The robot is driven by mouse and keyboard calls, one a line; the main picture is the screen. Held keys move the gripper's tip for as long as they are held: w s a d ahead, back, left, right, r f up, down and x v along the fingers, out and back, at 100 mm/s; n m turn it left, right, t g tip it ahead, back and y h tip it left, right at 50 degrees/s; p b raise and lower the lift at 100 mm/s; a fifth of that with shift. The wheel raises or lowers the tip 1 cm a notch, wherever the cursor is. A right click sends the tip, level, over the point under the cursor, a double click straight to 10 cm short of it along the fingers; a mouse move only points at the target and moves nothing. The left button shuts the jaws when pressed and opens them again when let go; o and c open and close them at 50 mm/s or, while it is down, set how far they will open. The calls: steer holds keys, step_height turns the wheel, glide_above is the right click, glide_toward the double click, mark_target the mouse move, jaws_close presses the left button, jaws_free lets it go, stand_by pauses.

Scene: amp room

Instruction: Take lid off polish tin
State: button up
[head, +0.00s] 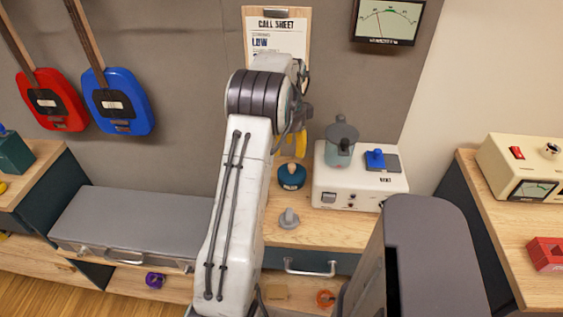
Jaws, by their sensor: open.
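I cannot tell for sure which container is the polish tin. A dark teal round tin (292,178) with a brownish top stands on the wooden bench, right of my arm. A translucent grey-green pot (339,153) with a wide, knobbed grey lid (341,131) stands on a white device; its lid is on. My gripper (299,118) is raised at the end of my arm, above and behind the teal tin and left of the pot. It is open, apart from both containers, and partly hidden by my wrist.
The white device (338,192) also bears a blue knob-like object (375,158). A small grey knobbed piece (289,218) lies on the bench (310,234) near its front edge. A grey padded case (140,220) is at left. A call sheet (275,35) hangs behind my arm.

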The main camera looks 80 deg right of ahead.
mark_target(292, 165)
steer(key=shift+s+d+f, duration=0.3)
steer(key=shift+f, duration=0.3)
steer(key=shift+s+f+p, duration=0.15)
steer(key=shift+f+p, duration=0.15)
steer(key=shift+f, duration=1.35)
steer(key=shift+s+f+p, duration=0.1)
steer(key=shift+f+p, duration=0.15)
steer(key=shift+f, duration=1.35)
steer(key=shift+c, duration=0.4)
jaws_close()
